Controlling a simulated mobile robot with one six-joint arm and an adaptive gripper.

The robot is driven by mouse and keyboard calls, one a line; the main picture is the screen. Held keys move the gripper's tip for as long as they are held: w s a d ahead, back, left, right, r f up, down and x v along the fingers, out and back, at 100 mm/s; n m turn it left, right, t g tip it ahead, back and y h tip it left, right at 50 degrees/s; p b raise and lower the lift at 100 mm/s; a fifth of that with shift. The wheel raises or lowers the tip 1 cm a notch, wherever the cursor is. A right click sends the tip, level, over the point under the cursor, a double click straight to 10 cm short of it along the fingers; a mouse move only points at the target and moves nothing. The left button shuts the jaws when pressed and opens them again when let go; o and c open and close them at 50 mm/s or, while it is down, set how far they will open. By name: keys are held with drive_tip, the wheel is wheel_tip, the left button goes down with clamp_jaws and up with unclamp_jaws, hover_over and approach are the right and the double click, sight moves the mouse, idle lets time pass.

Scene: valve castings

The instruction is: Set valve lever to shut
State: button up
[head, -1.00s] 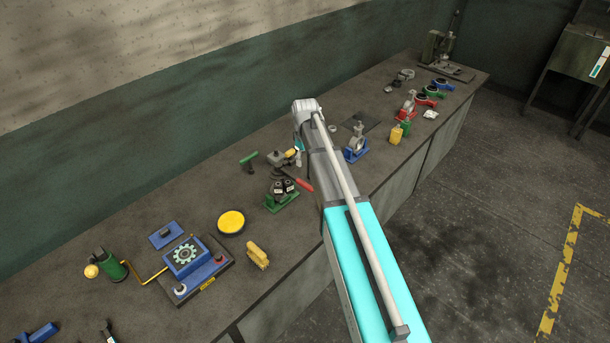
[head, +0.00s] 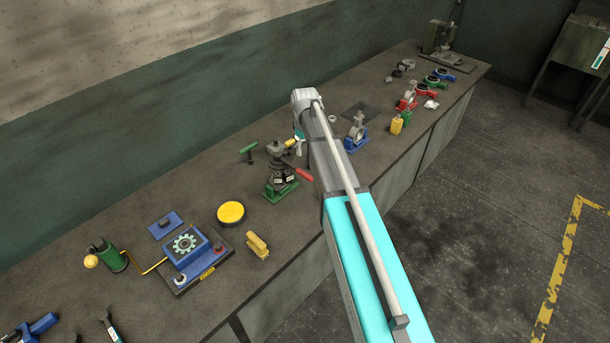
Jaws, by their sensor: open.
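The valve with the red lever (head: 299,172) sits on a green base (head: 285,195) near the middle of the bench. The red handle points to the lower right, toward the bench's front edge. My gripper (head: 281,180) hangs from the arm's end, pointing down over the green base. Its dark fingers are apart and it appears empty. It hides most of the valve body. The lever lies just right of the fingers; I cannot tell whether they touch it.
A yellow disc (head: 231,213) and yellow block (head: 257,245) lie nearer on the bench (head: 200,195). A green T-handle (head: 249,150) stands behind left. A blue gear fixture (head: 186,252) is at left.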

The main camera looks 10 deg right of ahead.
sight(305, 173)
drive_tip(key=shift+f+b, duration=5.85)
drive_tip(key=shift+f, duration=0.25)
clamp_jaws()
